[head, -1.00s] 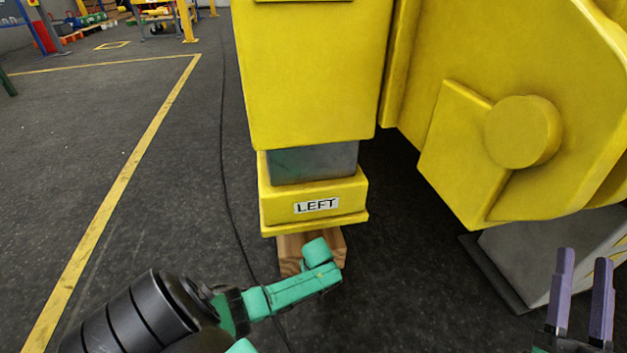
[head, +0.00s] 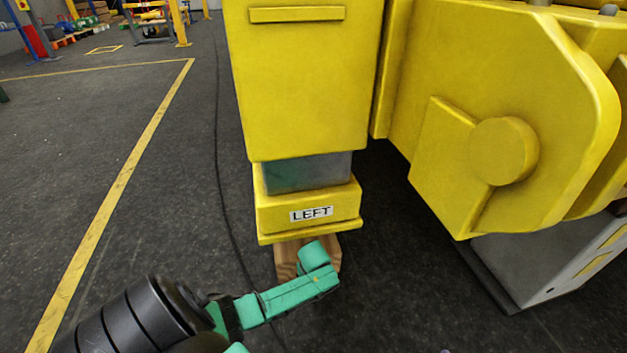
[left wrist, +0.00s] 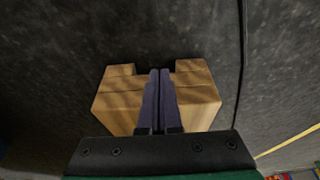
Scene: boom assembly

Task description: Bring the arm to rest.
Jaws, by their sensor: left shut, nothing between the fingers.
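My left arm comes in from the lower left of the head view, its green hand (head: 285,294) low in front of the yellow foot marked LEFT (head: 308,213). The fingers do not show there. In the left wrist view my left gripper (left wrist: 159,72) is shut, its purple fingers together and empty. Light wood (left wrist: 118,100) shows on both sides of the fingers; I cannot tell whether they touch it. In the head view a wooden block (head: 288,262) is under the foot, partly hidden by the green hand. My right gripper is out of view.
A large yellow machine (head: 300,85) stands above the foot, with a big yellow bracket (head: 445,175) to its right. A grey base (head: 535,265) is at right. A dark cable (head: 222,180) runs along the floor. Open floor lies left, with a yellow line (head: 120,190).

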